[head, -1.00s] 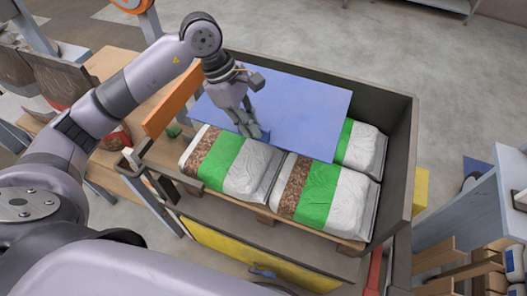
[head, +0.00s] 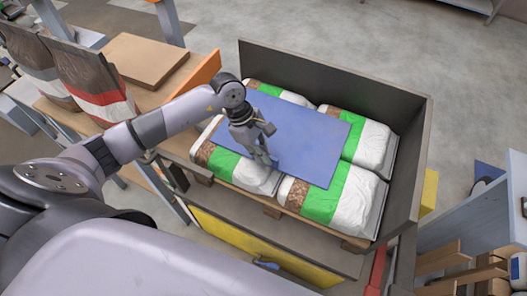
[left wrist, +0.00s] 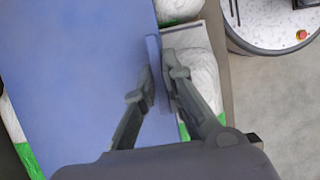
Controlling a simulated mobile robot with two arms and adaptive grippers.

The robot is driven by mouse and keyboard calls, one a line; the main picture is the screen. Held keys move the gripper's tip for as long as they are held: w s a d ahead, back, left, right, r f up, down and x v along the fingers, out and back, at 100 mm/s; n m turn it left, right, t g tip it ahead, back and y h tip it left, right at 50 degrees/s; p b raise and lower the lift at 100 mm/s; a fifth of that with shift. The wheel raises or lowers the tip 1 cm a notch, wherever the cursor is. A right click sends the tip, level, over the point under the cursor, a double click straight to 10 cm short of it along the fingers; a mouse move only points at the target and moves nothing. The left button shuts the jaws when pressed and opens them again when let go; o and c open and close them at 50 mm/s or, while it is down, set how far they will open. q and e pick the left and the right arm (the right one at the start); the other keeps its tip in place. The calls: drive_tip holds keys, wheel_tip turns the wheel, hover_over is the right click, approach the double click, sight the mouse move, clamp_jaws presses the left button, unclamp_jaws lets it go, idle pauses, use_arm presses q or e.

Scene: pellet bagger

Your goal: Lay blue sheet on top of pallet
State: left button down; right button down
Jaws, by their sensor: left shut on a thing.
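The blue sheet (head: 315,140) is a flat, thin rectangle over the middle of the bags on the pallet (head: 325,230); it also fills the left of the left wrist view (left wrist: 80,70). My left gripper (head: 263,160) is shut on the sheet's near edge, and the left wrist view shows its fingers (left wrist: 159,88) either side of that edge. Green, white and brown bags (head: 322,203) lie on the pallet and show around the sheet. I cannot tell whether the sheet rests on them or hovers just above. My right gripper is not in view.
Dark walls (head: 405,165) stand behind and to the right of the pallet. A wooden table (head: 190,75) with upright bags (head: 95,80) and an orange board (head: 204,72) is at the left. A grey-blue bench (head: 480,215) stands at the right.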

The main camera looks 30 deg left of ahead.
use_arm(q)
drive_tip(key=c, duration=1.7)
unclamp_jaws()
drive_tip(key=v, duration=1.2)
drive_tip(key=shift+b, duration=0.4)
